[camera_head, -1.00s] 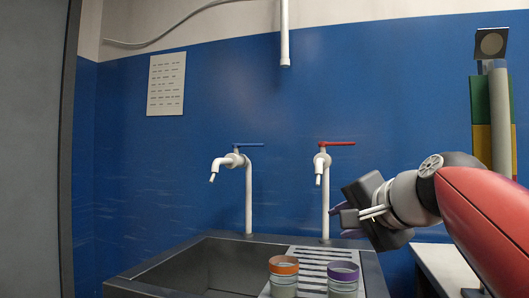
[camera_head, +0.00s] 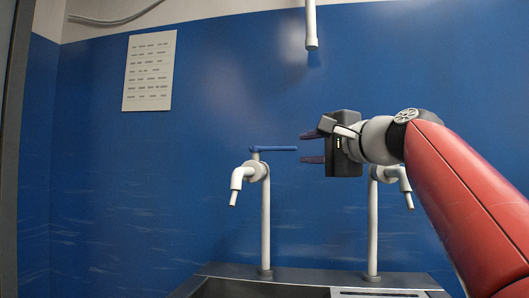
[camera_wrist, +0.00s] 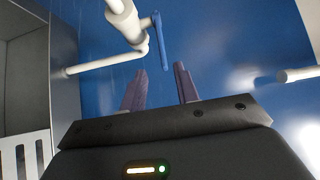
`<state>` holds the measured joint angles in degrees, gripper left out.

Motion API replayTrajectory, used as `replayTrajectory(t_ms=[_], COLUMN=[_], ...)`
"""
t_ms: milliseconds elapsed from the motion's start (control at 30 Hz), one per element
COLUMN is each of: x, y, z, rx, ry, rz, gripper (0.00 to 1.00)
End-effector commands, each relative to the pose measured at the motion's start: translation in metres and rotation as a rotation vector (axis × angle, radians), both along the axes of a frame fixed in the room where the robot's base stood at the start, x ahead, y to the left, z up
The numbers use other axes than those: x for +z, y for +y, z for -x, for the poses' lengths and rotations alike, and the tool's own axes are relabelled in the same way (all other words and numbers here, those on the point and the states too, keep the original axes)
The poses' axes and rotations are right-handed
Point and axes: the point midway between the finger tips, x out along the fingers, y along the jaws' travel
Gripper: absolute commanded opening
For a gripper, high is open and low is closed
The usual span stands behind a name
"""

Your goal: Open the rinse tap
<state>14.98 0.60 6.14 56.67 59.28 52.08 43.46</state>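The left white tap (camera_head: 251,174) stands on an upright pipe at the sink's back edge. Its blue lever (camera_head: 272,149) points right, roughly level. My gripper (camera_head: 304,148) is open and empty just right of the lever's free end, with one finger above the lever's height and one below. In the wrist view, the blue lever (camera_wrist: 160,42) points toward the gap between my fingertips (camera_wrist: 160,76), and no finger visibly touches it. The right tap (camera_head: 388,174) is partly behind my gripper and arm, and its red lever is hidden. Which tap is the rinse tap is not marked.
The sink (camera_head: 310,277) lies below, with only its back edge showing in the head view. A white pipe (camera_head: 311,25) hangs above my gripper. A printed sheet (camera_head: 149,71) is on the blue wall. Space left of the left tap is clear.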

Motion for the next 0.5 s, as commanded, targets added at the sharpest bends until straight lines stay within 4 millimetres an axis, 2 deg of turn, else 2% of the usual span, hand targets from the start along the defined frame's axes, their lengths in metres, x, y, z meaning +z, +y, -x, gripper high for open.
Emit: replayTrajectory(t_ms=[167,500], x=[0.004,0.004], y=[0.007,0.037], z=[-0.011,-0.054], rx=[0.005,0.005], ry=[-0.002,-0.001], rz=[-0.008,-0.007], gripper=[0.31,0.31])
